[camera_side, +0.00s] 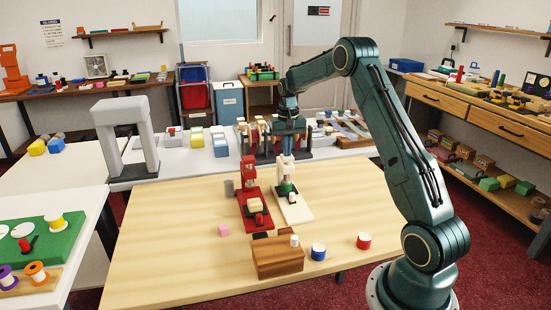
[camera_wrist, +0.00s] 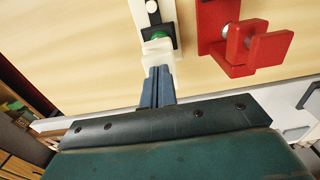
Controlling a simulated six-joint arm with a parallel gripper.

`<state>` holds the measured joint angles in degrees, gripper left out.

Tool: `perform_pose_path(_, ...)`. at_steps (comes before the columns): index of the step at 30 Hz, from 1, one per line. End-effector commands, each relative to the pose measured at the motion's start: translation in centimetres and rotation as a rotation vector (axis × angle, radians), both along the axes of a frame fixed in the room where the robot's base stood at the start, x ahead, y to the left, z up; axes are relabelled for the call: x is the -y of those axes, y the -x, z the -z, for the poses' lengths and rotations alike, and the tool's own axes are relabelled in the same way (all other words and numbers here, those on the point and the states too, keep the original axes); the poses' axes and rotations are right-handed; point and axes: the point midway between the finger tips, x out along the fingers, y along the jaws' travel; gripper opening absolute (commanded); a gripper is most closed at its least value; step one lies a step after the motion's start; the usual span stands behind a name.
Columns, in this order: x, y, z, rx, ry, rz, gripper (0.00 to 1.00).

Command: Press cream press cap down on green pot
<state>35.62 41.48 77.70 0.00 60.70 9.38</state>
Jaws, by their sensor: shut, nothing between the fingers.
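The cream press (camera_side: 294,208) stands on the wooden table, with its cream cap (camera_side: 286,165) at the upright's top. The green pot (camera_side: 286,187) sits beneath the cap. In the wrist view the cap (camera_wrist: 157,47) hides most of the pot, and a green edge of the pot (camera_wrist: 158,35) shows beyond it. My gripper (camera_side: 288,151) points down just above the cap, fingers shut and empty. In the wrist view the fingertips (camera_wrist: 158,70) meet the near edge of the cap; I cannot tell whether they touch it.
A red press (camera_side: 248,190) stands close to the left of the cream one, its arm (camera_wrist: 250,48) near my fingers. The table's left part is clear.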

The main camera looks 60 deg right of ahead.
Motion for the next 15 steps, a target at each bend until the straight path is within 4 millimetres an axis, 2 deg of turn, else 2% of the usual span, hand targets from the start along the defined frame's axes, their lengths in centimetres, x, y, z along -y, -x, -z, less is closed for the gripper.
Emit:
perform_pose_path(9,-0.04,0.06,0.33,-0.004,-0.003,0.0,0.0)
perform_pose_path(15,-0.03,0.04,-0.2,-0.004,-0.002,0.0,0.0)
